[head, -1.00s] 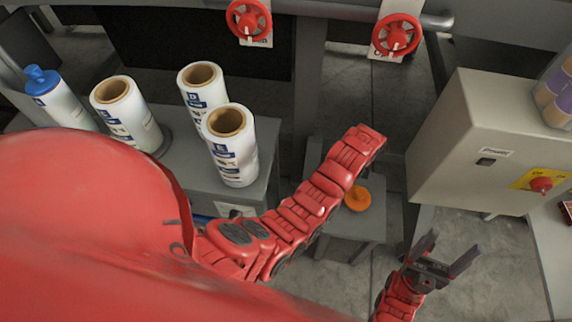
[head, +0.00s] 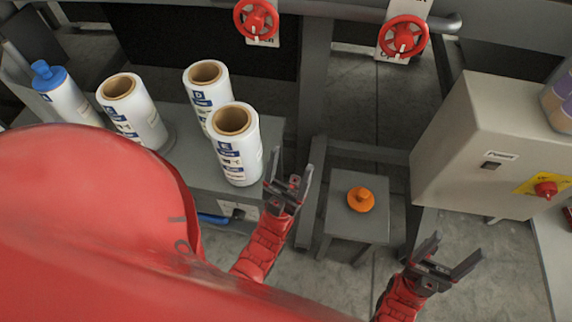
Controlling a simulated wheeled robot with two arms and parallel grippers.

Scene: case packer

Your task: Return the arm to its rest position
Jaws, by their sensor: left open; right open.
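My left gripper (head: 291,172) is open and empty. It points up the picture, just right of the labelled roll nearest to it and left of the small grey stand. My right gripper (head: 450,258) is open and empty, over the floor at the lower right, below the grey control box. My red body covers the lower left of the head view and hides what lies behind it.
Several white rolls, one of them the front roll (head: 237,150), and a blue-capped bottle (head: 70,98) stand on a grey bench. An orange knob-like piece (head: 361,199) sits on the small stand (head: 343,225). A control box (head: 462,130) is at right. Red handwheels (head: 403,36) line the back.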

